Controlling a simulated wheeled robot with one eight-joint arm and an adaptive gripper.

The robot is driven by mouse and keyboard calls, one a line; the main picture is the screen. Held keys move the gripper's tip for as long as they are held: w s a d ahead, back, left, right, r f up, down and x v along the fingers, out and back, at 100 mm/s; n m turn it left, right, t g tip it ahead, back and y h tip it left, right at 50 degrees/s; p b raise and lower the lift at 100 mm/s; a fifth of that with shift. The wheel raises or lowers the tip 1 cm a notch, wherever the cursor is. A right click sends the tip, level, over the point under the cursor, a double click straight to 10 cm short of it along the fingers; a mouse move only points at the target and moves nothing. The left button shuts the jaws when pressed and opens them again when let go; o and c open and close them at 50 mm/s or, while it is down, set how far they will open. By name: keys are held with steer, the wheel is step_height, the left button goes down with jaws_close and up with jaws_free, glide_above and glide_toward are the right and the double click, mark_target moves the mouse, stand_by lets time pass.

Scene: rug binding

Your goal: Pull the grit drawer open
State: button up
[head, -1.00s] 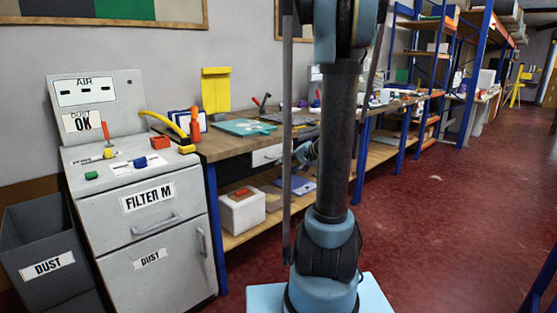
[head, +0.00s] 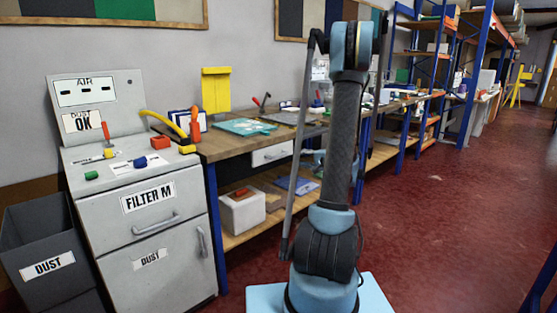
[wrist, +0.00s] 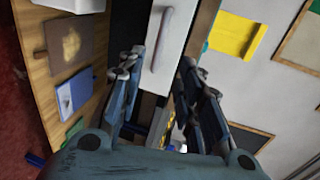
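The white front of what looks like the grit drawer (head: 272,153) sits under the bench top, left of my arm. It looks shut, and any label on it is unreadable. In the wrist view the white drawer front (wrist: 184,36) shows at the top middle, with its pale bar handle (wrist: 162,40). My gripper (wrist: 160,66) is open and empty, its two fingers spread with the handle's lower end showing between and beyond the tips. I see no clear contact with the handle. In the head view my arm largely hides the gripper.
The grey filter cabinet (head: 145,235) is at left. Red floor is open at right.

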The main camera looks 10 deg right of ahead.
mark_target(280, 156)
steer(key=x, duration=1.6)
jaws_close()
